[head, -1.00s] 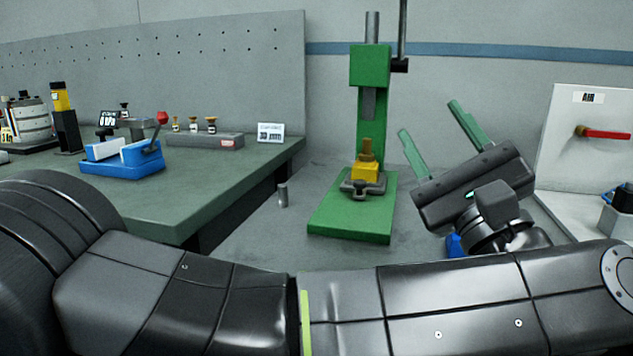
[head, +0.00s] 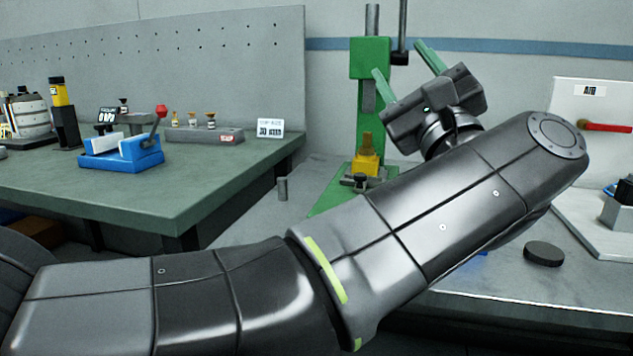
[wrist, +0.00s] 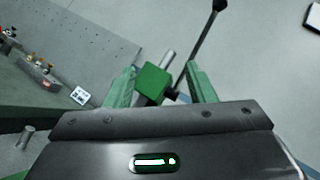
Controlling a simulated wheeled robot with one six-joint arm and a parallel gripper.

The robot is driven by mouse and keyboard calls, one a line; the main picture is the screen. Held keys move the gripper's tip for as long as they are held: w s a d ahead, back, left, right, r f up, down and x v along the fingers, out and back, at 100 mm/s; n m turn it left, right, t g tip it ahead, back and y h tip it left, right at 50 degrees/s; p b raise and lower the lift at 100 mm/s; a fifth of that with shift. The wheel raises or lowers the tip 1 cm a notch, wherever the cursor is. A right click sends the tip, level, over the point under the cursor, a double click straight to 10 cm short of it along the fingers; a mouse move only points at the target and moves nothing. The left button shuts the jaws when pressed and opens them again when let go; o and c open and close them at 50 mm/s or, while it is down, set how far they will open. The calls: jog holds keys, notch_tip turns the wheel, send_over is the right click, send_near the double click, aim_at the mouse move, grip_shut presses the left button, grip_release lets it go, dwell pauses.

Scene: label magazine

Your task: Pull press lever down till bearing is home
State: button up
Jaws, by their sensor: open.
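The green press (head: 368,58) stands at centre, its lever (head: 403,25) a dark rod rising from the side of its head and out of the head view's top. In the wrist view the lever (wrist: 205,40) slants up right to a dark knob (wrist: 219,4). A brass-coloured piece (head: 367,142) sits on a yellow block (head: 366,163) beneath the ram (head: 369,96); I cannot tell how deep it sits. My gripper (head: 399,58) is open and empty, raised near the press head. Its green fingers (wrist: 160,68) appear either side of the press head and lever base in the wrist view.
A green-topped bench (head: 170,190) at left holds a blue fixture (head: 122,155) with a red-knobbed handle. A white panel (head: 590,105) with a red handle (head: 607,127) stands at right. A dark round disc (head: 543,253) lies on the grey surface.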

jog(key=w+r+p, duration=0.4)
jog(key=r+p, duration=0.6)
jog(key=r, duration=0.2)
jog(key=shift+w+r, duration=0.15)
jog(key=shift+r, duration=0.15)
jog(key=shift+a, duration=0.1)
